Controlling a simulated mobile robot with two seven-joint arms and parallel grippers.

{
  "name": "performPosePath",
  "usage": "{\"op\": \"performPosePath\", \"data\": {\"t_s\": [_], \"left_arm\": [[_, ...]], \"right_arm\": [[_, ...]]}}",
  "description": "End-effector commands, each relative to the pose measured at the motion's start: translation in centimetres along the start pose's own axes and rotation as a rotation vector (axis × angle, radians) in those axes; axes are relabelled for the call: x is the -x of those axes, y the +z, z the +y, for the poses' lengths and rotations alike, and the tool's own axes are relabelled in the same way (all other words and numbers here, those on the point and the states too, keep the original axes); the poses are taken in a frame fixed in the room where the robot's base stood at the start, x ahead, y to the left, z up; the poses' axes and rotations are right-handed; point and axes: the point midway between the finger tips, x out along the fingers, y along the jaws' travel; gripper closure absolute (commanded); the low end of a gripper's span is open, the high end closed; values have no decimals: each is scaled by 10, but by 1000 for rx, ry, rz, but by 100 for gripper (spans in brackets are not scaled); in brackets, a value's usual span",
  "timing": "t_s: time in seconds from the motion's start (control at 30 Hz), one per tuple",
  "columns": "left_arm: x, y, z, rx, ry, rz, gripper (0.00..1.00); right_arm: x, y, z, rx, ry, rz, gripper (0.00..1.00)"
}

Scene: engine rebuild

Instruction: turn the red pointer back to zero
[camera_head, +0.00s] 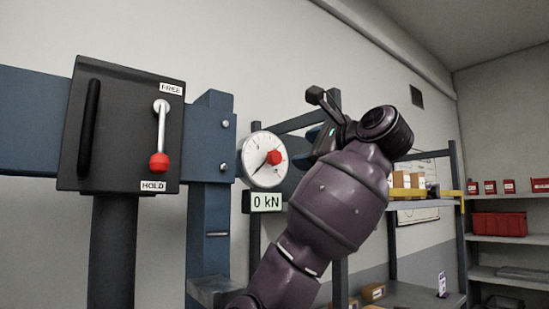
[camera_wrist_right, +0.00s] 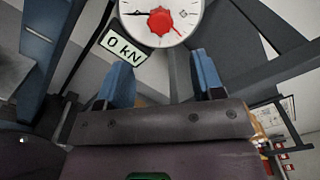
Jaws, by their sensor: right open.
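A round white gauge (camera_head: 258,149) hangs on the blue frame, with a red knob (camera_head: 274,158) near the middle of its face. A thin black needle points down and left in the head view. The gauge (camera_wrist_right: 188,8) and red knob (camera_wrist_right: 160,21) also show at the top of the wrist view, where the dial's upper part is cut off. My left gripper is not in view.
A "0 kN" display (camera_head: 265,202) sits under the gauge. To the left, a black panel (camera_head: 120,110) has a red-tipped lever (camera_head: 159,161) down at HOLD. Shelves with boxes and a red bin (camera_head: 499,224) stand at the right.

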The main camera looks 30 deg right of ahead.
Motion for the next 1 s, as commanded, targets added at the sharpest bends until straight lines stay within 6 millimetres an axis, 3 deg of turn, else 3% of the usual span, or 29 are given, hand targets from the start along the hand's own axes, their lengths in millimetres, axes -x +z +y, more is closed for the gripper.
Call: {"op": "performPosePath", "data": {"t_s": [0.27, 0.7, 1.0], "left_arm": [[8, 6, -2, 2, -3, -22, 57], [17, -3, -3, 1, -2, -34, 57], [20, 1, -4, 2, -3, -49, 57]], "right_arm": [[-19, 0, -1, -22, 2, 2, 39], [-90, 0, -1, -21, 2, 2, 39], [-108, 0, 0, -20, -2, 1, 39]]}}
